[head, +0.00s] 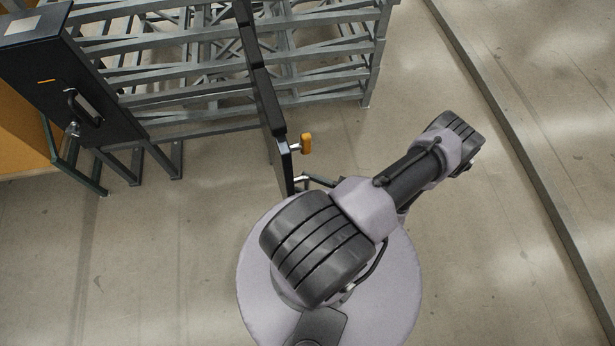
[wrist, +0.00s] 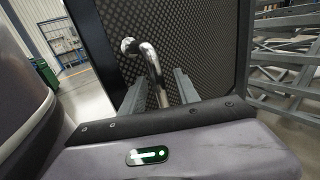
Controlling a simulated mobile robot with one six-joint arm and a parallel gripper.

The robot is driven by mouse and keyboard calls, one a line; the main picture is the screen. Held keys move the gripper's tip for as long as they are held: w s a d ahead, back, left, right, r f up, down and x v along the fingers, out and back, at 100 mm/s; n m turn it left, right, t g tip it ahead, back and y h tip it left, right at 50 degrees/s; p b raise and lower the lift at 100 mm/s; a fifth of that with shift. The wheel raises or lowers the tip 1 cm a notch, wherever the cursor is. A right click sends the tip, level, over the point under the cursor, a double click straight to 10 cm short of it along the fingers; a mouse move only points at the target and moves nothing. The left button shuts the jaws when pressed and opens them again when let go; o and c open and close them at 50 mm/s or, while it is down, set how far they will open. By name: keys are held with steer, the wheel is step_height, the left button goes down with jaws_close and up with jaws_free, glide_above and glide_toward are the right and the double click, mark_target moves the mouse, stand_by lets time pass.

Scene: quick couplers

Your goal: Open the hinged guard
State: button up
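The hinged guard is most likely the dark panel (head: 266,100), seen nearly edge-on in the head view and running away from my base. In the wrist view its dark patterned face (wrist: 205,40) fills the middle. A bent chrome handle (wrist: 151,62) stands out from that face; a bit of it shows in the head view (head: 301,179). My gripper (wrist: 160,88) is open, with its two grey fingers on either side of the handle's lower part and gaps visible between. In the head view my arm mostly hides the gripper. I cannot tell how far the guard is swung.
An orange knob (head: 306,143) sticks out from the panel's right side. A black cabinet (head: 70,90) with its own handle stands at the left. Grey metal racks (head: 330,75) stand behind. Open floor (head: 480,250) lies to the right, crossed by a long rail (head: 530,170).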

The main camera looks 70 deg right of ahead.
steer(key=shift+s, duration=0.1)
steer(key=s+p, duration=0.1)
steer(key=s, duration=1.6)
steer(key=shift+s+d, duration=0.1)
